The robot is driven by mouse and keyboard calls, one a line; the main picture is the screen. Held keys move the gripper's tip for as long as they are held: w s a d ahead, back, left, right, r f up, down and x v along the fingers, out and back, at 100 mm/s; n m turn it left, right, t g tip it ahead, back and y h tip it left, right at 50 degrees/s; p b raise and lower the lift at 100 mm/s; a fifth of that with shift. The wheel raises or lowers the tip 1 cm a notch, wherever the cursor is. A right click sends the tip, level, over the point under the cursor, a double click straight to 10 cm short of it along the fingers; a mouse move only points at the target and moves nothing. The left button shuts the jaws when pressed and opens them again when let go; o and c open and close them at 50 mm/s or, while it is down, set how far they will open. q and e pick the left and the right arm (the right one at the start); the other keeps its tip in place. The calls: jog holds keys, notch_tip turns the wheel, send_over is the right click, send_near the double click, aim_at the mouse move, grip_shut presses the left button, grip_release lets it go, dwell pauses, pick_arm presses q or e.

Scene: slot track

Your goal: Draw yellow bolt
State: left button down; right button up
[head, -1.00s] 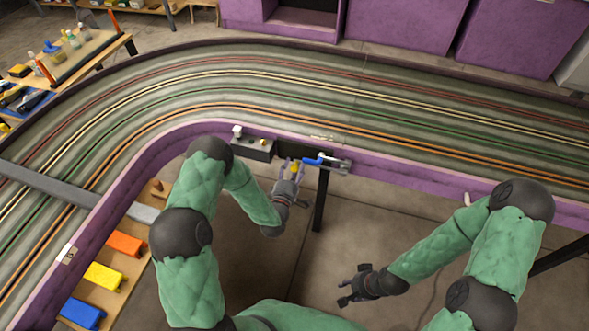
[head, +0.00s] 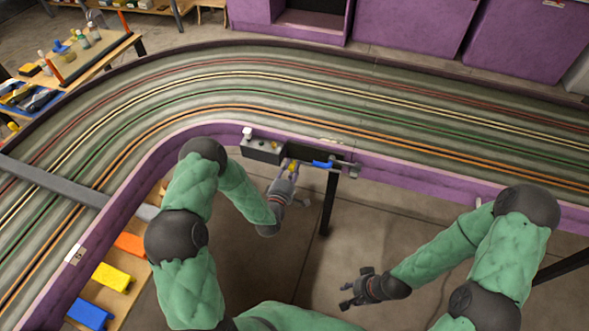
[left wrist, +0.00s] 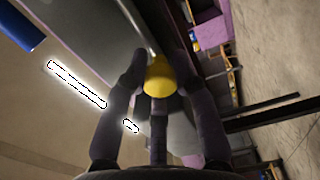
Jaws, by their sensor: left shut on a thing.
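The yellow bolt's knob (head: 291,164) is at the purple wall's outer face, just right of a dark box. My left gripper (head: 289,168) is shut on it. In the left wrist view the round yellow knob (left wrist: 158,76) sits between the fingertips of my left gripper (left wrist: 160,72). A blue handle (head: 322,165) is right of the yellow knob, by a grey metal piece (head: 349,170). A blue cylinder (left wrist: 22,26) shows at the upper left of the wrist view. My right gripper (head: 352,291) is open and empty above the floor, away from the wall.
The purple wall (head: 420,183) edges the curved slot track. A dark leg (head: 328,205) stands below the blue handle. Coloured blocks lie on the left shelf.

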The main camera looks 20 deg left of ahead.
pick_arm(q)
jog(key=shift+a, duration=0.25)
jog(key=c, duration=1)
grip_release()
jog(key=shift+a, duration=0.1)
jog(key=shift+o, duration=0.2)
jog(key=shift+s, duration=0.1)
jog(key=s, duration=1.1)
jog(key=shift+s, duration=0.4)
jog(key=shift+a, duration=0.1)
